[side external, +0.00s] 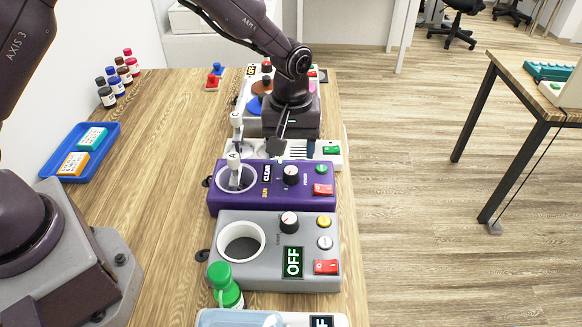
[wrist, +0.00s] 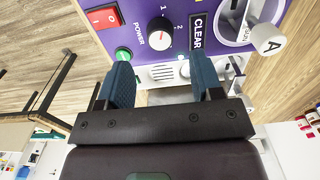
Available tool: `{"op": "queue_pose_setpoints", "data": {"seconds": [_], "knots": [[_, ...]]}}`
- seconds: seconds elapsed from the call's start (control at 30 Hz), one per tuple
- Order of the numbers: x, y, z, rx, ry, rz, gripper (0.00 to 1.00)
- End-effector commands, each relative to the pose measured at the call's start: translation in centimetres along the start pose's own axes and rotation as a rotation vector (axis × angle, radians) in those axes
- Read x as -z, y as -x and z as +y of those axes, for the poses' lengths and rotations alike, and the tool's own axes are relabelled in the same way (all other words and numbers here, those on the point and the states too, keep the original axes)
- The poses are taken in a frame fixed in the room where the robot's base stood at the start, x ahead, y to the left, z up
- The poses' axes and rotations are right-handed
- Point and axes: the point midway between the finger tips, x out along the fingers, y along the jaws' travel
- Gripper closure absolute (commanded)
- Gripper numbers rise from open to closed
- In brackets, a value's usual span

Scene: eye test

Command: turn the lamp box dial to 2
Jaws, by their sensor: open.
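My gripper (side external: 295,147) is open and empty, above the back edge of a purple box (side external: 225,197). In the wrist view its two blue fingertips (wrist: 160,62) are apart, with the purple box's dial (wrist: 160,30) just beyond the gap, untouched. This dial is white-faced with a red mark, labelled POWER, with 1 and 2 beside it; its exact setting is unclear. It also shows in the side view (side external: 291,175). A grey box (side external: 270,275) in front has another dial (side external: 289,222) and a display (side external: 292,262) reading OFF. I cannot tell which is the lamp box.
The purple box bears a red switch (side external: 323,189), a CLEAR display (side external: 267,173) and a ring with an A-marked lever (side external: 235,157). A green-capped bottle (side external: 224,285) stands beside the grey box. A blue tray (side external: 57,145) and several small bottles (side external: 115,82) are left. Wooden tabletop between is clear.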

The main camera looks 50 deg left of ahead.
Motion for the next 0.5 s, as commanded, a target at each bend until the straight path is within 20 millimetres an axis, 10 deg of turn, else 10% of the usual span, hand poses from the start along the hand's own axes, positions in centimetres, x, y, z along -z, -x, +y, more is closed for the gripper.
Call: {"op": "queue_pose_setpoints", "data": {"seconds": [0.5], "knots": [[0.0, -5.9, 0.0, -0.001, -0.001, 0.0, 0.4]]}}
